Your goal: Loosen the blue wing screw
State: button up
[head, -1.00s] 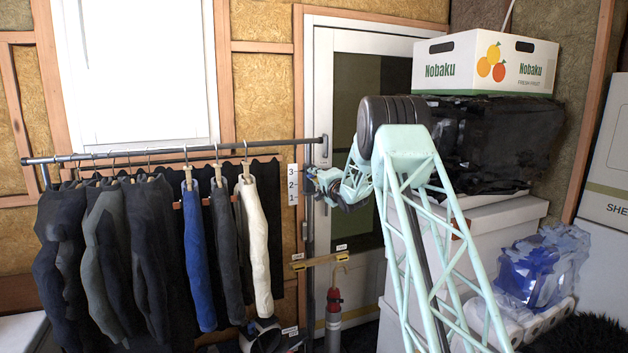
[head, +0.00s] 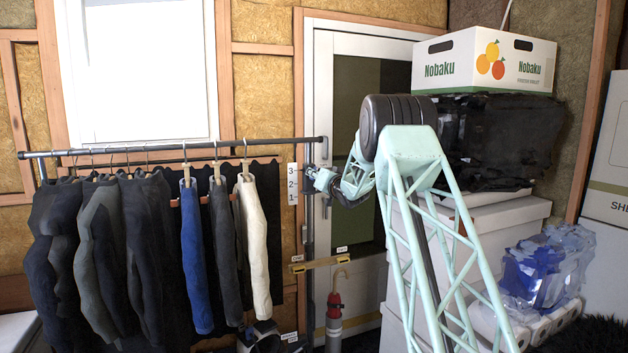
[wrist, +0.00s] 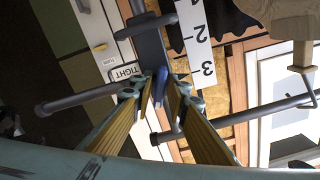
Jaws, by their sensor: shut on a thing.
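The blue wing screw (wrist: 161,82) shows in the wrist view, on the grey metal post (wrist: 150,45) of the clothes rack. My gripper (wrist: 162,96) has its two yellow-sided fingers on either side of the screw and is shut on it. In the head view my gripper (head: 311,176) is at the rack's right post, just below the top rail, where the screw itself is too small or hidden to make out. A label reading TIGHT (wrist: 125,72) sits beside the post in the wrist view. A white number scale (wrist: 199,40) also stands beside the post.
Trousers (head: 195,255) hang from the rack rail (head: 170,147) left of my gripper. A white-framed door (head: 320,100) stands behind it. White boxes, with a Nobaku carton (head: 485,62) above, stand right of my arm. A red cylinder (head: 334,305) stands below.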

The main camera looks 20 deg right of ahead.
jog(key=n+b, duration=0.4)
jog(key=n, duration=0.1)
jog(key=shift+f+n, duration=0.1)
jog(key=shift+n, duration=0.3)
jog(key=n+b, duration=0.2)
jog(key=n, duration=0.1)
jog(key=shift+n+b, duration=0.7)
jog(key=shift+n, duration=0.4)
jog(key=o, duration=0.6)
jog(key=shift+o, duration=0.2)
jog(key=shift+s, duration=0.1)
jog(key=s, duration=1.1)
jog(key=shift+s+a, duration=0.25)
jog(key=shift+s, duration=0.15)
